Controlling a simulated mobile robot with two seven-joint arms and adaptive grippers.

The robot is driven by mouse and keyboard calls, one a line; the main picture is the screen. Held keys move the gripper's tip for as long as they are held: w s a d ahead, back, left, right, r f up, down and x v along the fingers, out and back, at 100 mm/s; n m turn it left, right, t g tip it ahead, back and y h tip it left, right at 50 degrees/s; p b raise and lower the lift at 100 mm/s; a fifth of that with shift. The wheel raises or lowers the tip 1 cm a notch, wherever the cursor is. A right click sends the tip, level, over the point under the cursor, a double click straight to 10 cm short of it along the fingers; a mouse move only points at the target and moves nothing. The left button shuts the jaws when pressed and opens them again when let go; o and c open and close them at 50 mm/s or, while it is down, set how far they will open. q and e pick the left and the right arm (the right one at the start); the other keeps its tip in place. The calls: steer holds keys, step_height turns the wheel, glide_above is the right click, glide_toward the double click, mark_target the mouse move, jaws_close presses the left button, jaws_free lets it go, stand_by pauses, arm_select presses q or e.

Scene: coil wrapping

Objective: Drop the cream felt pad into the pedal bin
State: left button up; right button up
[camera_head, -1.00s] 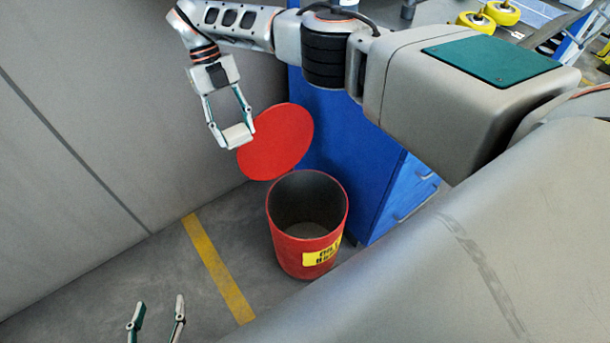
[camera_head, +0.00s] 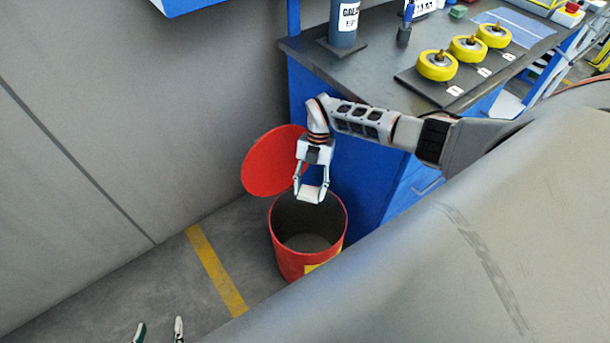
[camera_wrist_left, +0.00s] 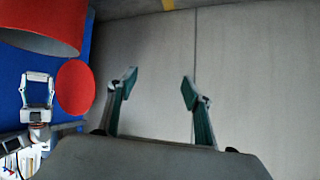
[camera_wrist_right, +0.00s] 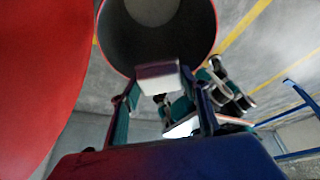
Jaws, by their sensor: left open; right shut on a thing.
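The cream felt pad (camera_head: 311,191) is a small pale block held between the fingertips of my right gripper (camera_head: 311,188). In the right wrist view the pad (camera_wrist_right: 158,75) overlaps the near rim of the bin's opening. The red pedal bin (camera_head: 288,262) stands on the floor with its round lid (camera_head: 268,163) raised. In the head view, my right gripper points down in front of the lid's right edge, with the pad over the far part of the opening. My left gripper (camera_head: 158,332) is open and empty at the bottom edge.
A blue cabinet (camera_head: 362,160) with a grey worktop stands right behind the bin. Several yellow wheels (camera_head: 437,65) and a dark cylinder (camera_head: 343,22) are on it. A grey wall (camera_head: 130,110) is at the left. The floor by the yellow stripe (camera_head: 215,270) is clear.

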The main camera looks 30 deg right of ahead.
step_height(320, 180, down, 5)
steer(key=b, duration=0.4)
steer(key=shift+a+f, duration=0.1)
steer(key=shift+f, duration=0.4)
steer(key=shift+r, duration=0.15)
steer(key=o, duration=1.2)
steer(key=shift+o, duration=0.2)
